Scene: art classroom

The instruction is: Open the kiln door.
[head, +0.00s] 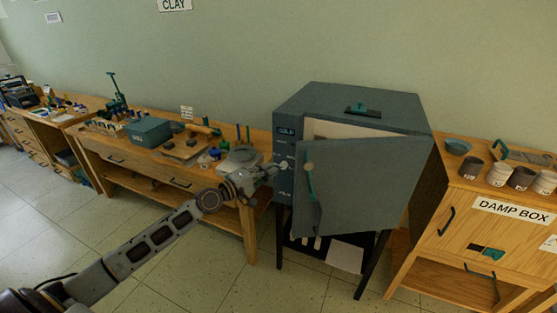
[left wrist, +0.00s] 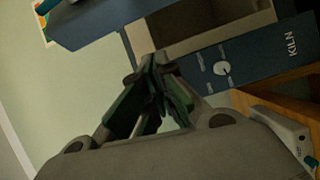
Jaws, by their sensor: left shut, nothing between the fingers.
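The kiln (head: 430,170) is a dark blue-grey box on black legs. Its door (head: 370,185) stands partly open, hinged on the right, with a gap at its left and top showing the pale interior (head: 340,131). A teal handle (head: 310,178) runs down the door's left side. My left gripper (head: 280,169) is shut and empty, at the kiln's left front edge, left of the handle and apart from it. In the left wrist view the shut fingers (left wrist: 157,75) point toward the opening, between the door (left wrist: 95,18) and the control panel (left wrist: 245,60). Contact cannot be told.
A damp box cabinet (head: 480,235) with cups and a bowl on top stands close at the right. A wooden workbench (head: 150,180) with tools and a teal box (head: 148,131) is at the left. The tiled floor (head: 200,270) in front is clear.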

